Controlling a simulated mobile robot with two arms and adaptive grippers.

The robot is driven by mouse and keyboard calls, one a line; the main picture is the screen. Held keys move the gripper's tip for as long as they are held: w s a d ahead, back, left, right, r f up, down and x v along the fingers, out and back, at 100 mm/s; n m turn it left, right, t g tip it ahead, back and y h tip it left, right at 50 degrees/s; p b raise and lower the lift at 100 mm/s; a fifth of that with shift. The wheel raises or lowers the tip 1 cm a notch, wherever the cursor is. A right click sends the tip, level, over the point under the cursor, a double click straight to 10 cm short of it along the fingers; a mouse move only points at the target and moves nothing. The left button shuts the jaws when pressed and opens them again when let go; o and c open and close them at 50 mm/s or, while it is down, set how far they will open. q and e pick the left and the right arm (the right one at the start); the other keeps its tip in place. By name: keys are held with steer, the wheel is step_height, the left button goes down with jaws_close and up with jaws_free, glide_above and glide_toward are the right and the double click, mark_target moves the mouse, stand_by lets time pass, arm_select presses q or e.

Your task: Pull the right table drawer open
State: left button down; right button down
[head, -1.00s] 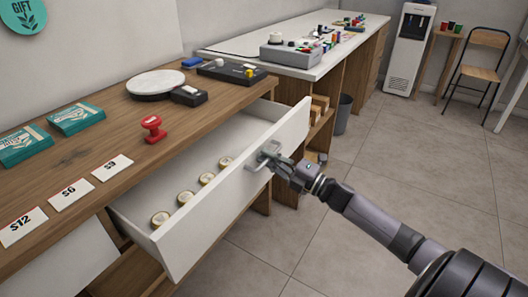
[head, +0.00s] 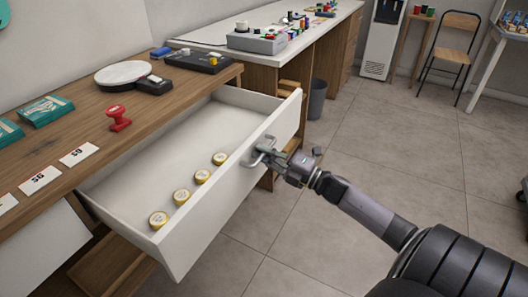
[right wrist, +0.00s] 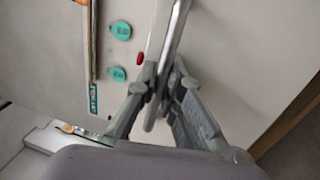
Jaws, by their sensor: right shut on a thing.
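The right table drawer (head: 220,205) is white and stands far out from the wooden counter (head: 105,122). Several round gold-rimmed tins (head: 181,197) stand inside it along the front wall. Its metal bar handle (head: 262,152) is on the front panel. My right gripper (head: 268,153) is shut on this handle, with the arm coming in from the lower right. In the right wrist view the handle (right wrist: 172,45) runs between the two fingers (right wrist: 160,95). My left gripper is not in view.
A red stamp (head: 118,118), price cards (head: 78,154), teal boxes (head: 46,111) and a card terminal (head: 153,85) lie on the counter. A dark bin (head: 317,98) stands beyond the drawer. The tiled floor (head: 340,245) in front is clear.

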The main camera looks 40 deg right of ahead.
steer(key=c, duration=2)
jaws_free()
steer(key=shift+o, duration=0.2)
steer(key=v, duration=1.2)
steer(key=shift+a, duration=0.1)
